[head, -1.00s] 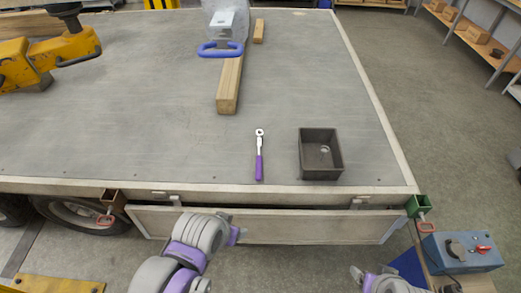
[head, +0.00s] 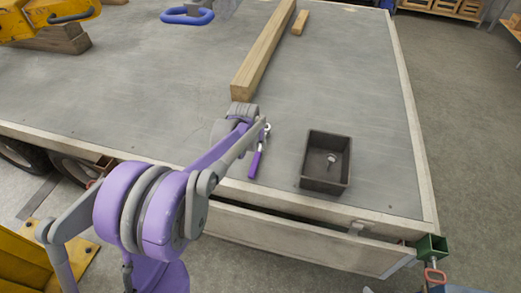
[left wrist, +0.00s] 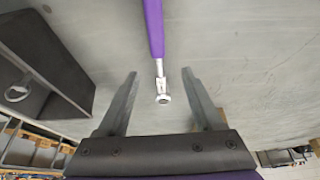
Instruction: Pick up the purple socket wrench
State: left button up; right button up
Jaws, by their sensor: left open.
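The purple socket wrench (head: 255,163) lies on the grey trailer bed, left of a dark box. Its purple handle points toward the near edge and its silver head is at the far end, partly beside my arm. In the left wrist view the wrench (left wrist: 154,30) has its silver head between the lines of the two fingers. My left gripper (left wrist: 159,80) is open and empty, with the wrench apart from both fingers. In the head view my left arm reaches over the bed and its wrist hides most of the gripper. My right gripper is not in view.
The dark open box (head: 309,172) holds a small metal ring-like part (head: 331,159). A long wooden beam (head: 262,52) lies beyond the wrench, with a short block (head: 300,22) beside it. The bed's near edge rail (head: 290,205) is close. Bare bed lies left of the arm.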

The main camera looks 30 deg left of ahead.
aim_at(258, 153)
pick_arm(q)
jog(key=x, duration=0.3)
jog(key=shift+f, duration=0.2)
jog(key=shift+d+b+x, duration=0.1)
jog(key=shift+b+x, duration=0.1)
jog(key=shift+x, duration=1.2)
jog(key=shift+d+b+x, duration=0.15)
jog(key=shift+x, duration=1.25)
jog(key=shift+s+a, duration=0.1)
jog(key=shift+s, duration=0.05)
grip_shut()
